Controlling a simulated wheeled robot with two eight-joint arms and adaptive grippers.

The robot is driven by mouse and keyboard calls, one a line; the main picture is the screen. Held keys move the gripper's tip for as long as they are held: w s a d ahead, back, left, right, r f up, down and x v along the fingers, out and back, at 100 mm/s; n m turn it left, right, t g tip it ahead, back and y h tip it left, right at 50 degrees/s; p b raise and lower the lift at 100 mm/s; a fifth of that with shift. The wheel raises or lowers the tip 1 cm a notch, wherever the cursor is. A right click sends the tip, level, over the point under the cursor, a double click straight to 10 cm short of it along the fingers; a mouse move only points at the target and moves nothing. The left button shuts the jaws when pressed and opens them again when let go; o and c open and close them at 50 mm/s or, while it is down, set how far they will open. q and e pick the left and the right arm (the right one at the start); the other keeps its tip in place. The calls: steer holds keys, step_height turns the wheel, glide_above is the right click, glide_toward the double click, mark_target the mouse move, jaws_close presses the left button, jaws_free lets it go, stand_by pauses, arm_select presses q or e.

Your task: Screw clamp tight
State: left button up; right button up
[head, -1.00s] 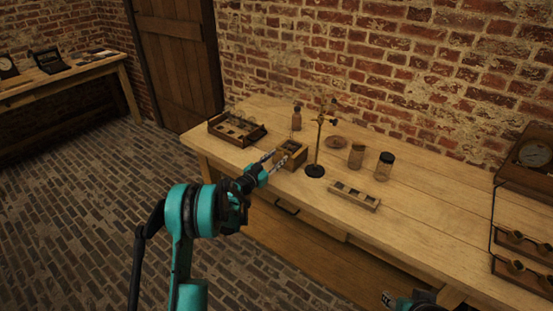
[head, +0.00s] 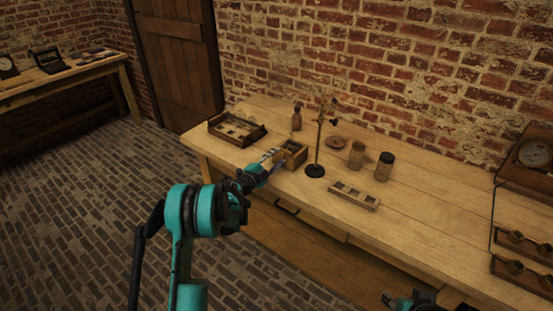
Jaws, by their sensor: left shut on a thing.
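My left gripper (head: 272,162) is at the front left edge of the bench, just in front of a small open wooden box (head: 295,151). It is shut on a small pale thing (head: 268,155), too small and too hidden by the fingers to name. A stand (head: 318,150) with a dark round base and an upright rod is to the right of the box. A clamp-like fitting (head: 333,121) is near its top; its screw is too small to make out. My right gripper (head: 389,299) shows only in part at the bottom edge, and its jaws cannot be read.
A compartmented wooden tray (head: 213,127) lies at the bench's left end. A brown bottle (head: 297,119), a round dish (head: 336,142) and two jars (head: 357,155) (head: 385,166) stand behind. A slotted wooden block (head: 356,196) lies in front. The bench's right-middle is clear.

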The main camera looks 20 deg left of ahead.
arm_select(q)
steer(key=shift+m, duration=1.7)
steer(key=o, duration=1.2)
steer(key=shift+c, duration=0.2)
steer(key=v, duration=1.2)
